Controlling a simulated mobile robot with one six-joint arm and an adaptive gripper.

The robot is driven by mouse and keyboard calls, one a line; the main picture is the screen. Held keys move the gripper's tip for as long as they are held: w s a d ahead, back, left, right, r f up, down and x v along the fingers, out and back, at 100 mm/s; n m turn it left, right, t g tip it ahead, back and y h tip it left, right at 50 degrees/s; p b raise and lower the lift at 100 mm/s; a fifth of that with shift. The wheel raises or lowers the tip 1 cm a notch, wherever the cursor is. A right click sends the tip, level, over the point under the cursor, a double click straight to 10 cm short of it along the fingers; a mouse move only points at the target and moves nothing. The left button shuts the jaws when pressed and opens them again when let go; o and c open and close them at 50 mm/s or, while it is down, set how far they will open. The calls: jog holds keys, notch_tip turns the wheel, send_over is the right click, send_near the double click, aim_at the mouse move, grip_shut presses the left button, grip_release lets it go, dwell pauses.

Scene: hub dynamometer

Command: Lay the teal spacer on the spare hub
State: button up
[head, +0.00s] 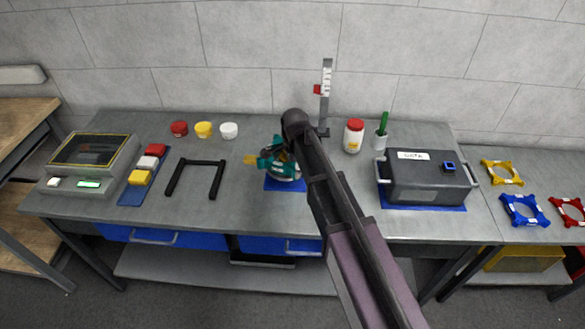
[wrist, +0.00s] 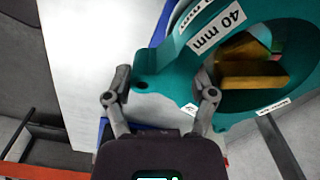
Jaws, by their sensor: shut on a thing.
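The teal spacer (wrist: 170,65) is a flat ring with corner lugs and a "40 mm" label. My gripper (wrist: 163,90) is shut on one lug, a finger on each side. In the head view the teal spacer (head: 267,163) shows left of my arm, above or on a grey round thing (head: 290,178), likely the spare hub, over a blue mat (head: 283,186). I cannot tell whether the spacer touches it. A yellow-brown block (wrist: 250,75) shows through the ring's opening. My arm hides the gripper in the head view.
An upright scale (head: 325,95), a red-lidded jar (head: 353,135) and a cup with a green pen (head: 381,138) stand behind. A grey DATA case (head: 428,180) is right. Yellow (head: 502,172) and blue (head: 523,209) frames lie beyond it.

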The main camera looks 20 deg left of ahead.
jog(key=shift+f+b, duration=0.4)
jog(key=shift+f, duration=0.1)
jog(key=shift+f, duration=0.2)
jog(key=o, duration=1.2)
jog(key=shift+o, duration=0.2)
jog(key=shift+r, duration=0.1)
